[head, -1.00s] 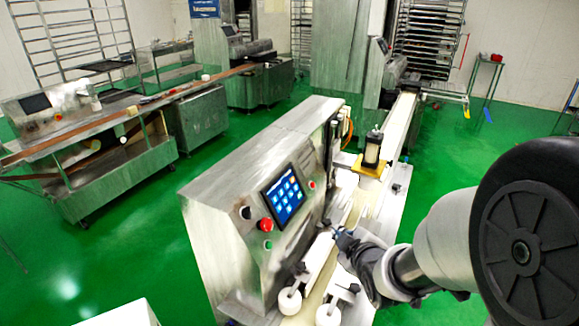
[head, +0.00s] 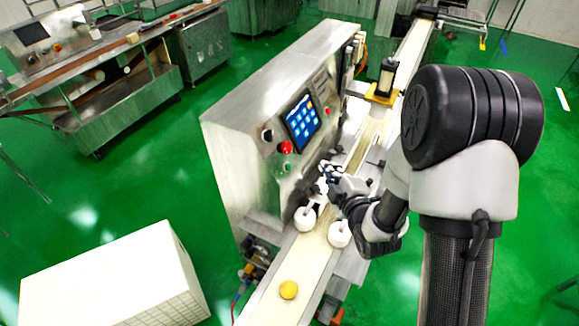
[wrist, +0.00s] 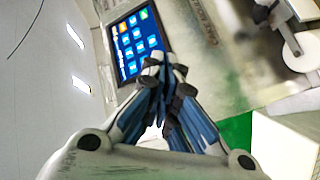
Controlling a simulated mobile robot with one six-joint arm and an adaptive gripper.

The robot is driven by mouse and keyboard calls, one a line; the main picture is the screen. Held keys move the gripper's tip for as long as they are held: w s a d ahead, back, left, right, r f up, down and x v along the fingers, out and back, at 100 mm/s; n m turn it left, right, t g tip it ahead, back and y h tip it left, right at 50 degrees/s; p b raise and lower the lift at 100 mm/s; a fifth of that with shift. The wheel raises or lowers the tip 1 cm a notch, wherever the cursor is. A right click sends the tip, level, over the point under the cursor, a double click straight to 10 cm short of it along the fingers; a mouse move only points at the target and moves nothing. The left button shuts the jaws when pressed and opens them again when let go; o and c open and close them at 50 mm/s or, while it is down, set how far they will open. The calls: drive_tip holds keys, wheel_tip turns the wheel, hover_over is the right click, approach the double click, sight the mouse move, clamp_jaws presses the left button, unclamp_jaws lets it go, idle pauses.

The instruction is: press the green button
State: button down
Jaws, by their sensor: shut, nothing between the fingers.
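The green button (head: 284,168) is a small round spot on the slanted metal front of the machine (head: 255,135), just below the red button (head: 285,147). My gripper (head: 323,172) is shut and empty, to the right of the green button and apart from it, in front of the panel above the conveyor. In the wrist view, the closed fingertips (wrist: 165,66) are in front of the panel near the lower edge of the blue touchscreen (wrist: 136,44). I cannot make out the green button in that view.
A black knob (head: 267,135) sits left of the touchscreen. White rollers (head: 305,218) and a conveyor belt (head: 270,305) with a yellow ball (head: 289,289) lie below the panel. A white box (head: 110,280) stands at the lower left. Green floor is free between them.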

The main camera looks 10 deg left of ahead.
sight(289, 167)
drive_tip(key=w+a+f+b, duration=0.2)
drive_tip(key=a+f, duration=0.2)
drive_tip(key=a, duration=0.3)
drive_tip(key=shift+w+a, duration=0.2)
drive_tip(key=shift+w, duration=0.1)
idle(1.3)
drive_tip(key=shift+w+a+f+b, duration=0.1)
drive_tip(key=shift+a+f+b, duration=0.2)
drive_tip(key=shift+b, duration=0.4)
